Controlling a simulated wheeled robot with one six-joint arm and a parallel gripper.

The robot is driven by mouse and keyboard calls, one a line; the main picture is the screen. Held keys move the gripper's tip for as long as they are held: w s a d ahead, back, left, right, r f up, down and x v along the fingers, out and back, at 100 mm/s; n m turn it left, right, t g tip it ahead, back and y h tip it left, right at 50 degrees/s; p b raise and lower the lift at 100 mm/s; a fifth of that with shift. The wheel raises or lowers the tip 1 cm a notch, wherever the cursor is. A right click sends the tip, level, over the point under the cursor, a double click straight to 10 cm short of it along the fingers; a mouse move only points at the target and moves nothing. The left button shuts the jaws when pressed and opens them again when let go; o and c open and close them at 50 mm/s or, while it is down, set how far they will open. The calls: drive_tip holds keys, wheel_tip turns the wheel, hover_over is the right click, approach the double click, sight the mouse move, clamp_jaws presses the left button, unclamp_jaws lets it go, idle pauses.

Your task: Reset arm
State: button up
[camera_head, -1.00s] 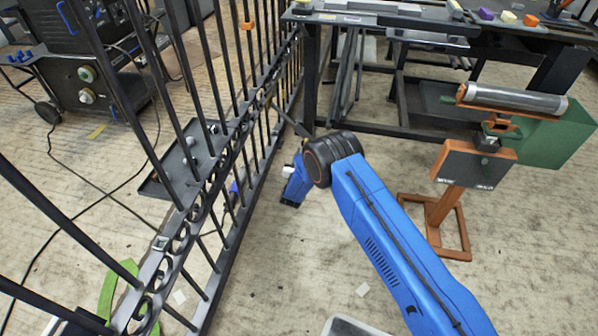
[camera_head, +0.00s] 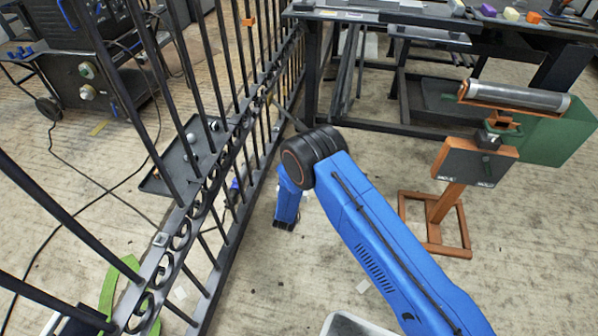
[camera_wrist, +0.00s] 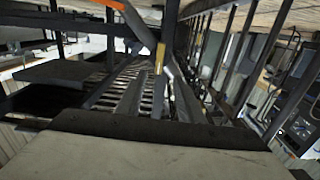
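My blue arm reaches from the lower right of the head view to a black joint near the middle. A short blue link of mine hangs beyond the joint, with a dark end low beside the gate. I cannot make out gripper fingers in either view, so their opening is unclear. The black barred scroll gate (camera_head: 195,200) runs from lower left to upper middle, left of my arm, with ring scrolls along its rail. Its bars also seem to show at the right of the wrist view (camera_wrist: 235,60). I see nothing held.
A dark workbench (camera_head: 400,22) stands at the back. An orange stand (camera_head: 447,205) with a metal roller (camera_head: 515,97) is at the right. A black machine (camera_head: 85,55) on wheels and a dark tray (camera_head: 180,160) lie beyond the gate. Floor between the gate and stand is mostly clear.

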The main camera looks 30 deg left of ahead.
idle(0.3)
